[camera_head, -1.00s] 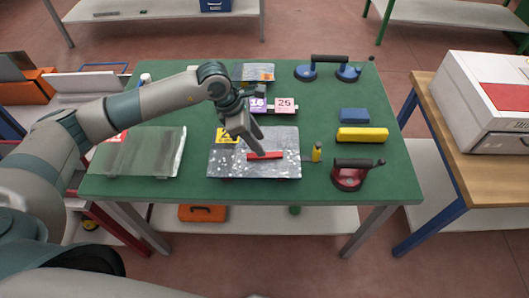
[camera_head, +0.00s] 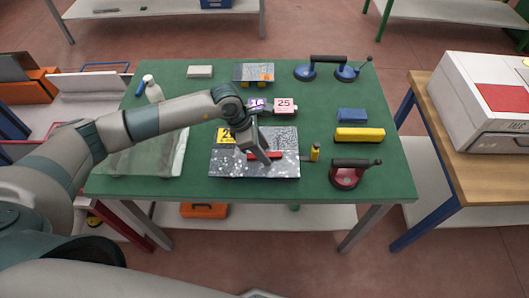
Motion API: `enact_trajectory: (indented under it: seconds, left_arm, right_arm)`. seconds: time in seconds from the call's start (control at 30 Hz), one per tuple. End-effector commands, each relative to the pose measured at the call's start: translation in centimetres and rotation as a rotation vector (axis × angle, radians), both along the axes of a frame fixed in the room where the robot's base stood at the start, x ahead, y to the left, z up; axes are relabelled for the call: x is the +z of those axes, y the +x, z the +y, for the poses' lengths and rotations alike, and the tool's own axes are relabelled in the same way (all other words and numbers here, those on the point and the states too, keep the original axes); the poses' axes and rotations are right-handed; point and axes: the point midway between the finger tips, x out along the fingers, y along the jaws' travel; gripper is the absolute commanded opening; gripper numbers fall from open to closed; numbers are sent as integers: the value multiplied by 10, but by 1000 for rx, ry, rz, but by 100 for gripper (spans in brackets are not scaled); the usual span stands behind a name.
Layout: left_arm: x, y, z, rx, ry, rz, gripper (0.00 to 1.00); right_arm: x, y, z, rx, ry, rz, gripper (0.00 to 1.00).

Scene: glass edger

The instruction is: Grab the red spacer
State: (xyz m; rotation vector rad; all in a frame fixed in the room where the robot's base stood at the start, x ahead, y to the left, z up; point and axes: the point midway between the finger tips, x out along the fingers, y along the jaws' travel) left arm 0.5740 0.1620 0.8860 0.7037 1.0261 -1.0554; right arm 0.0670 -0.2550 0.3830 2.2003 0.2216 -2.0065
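The red spacer (camera_head: 257,156) is a short red bar lying on the speckled grey plate (camera_head: 225,167) in the middle of the green table. My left gripper (camera_head: 266,160) comes in from the left and points down at the spacer. Its fingertips overlap the spacer's middle in the head view, with red showing on both sides. Whether the fingers are apart or closed on it cannot be made out. My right gripper is not in view.
A yellow bar (camera_head: 360,135), a small yellow bottle (camera_head: 315,152) and a red suction lifter (camera_head: 346,177) stand to the right. A glass sheet (camera_head: 160,160) lies left, partly behind my arm. Number cards (camera_head: 285,105) stand behind the plate.

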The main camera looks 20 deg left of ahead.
Motion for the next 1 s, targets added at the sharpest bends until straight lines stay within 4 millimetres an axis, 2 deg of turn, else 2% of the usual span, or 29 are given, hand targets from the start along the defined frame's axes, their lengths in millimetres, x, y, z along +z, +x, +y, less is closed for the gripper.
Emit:
enact_trajectory:
  seconds: [0.9,1.0]
  left_arm:
    - [-3,0,0,0,0,-1,39]
    - [-2,0,0,0,1,-1,15]
  right_arm:
    - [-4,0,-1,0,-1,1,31]
    - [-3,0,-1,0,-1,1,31]
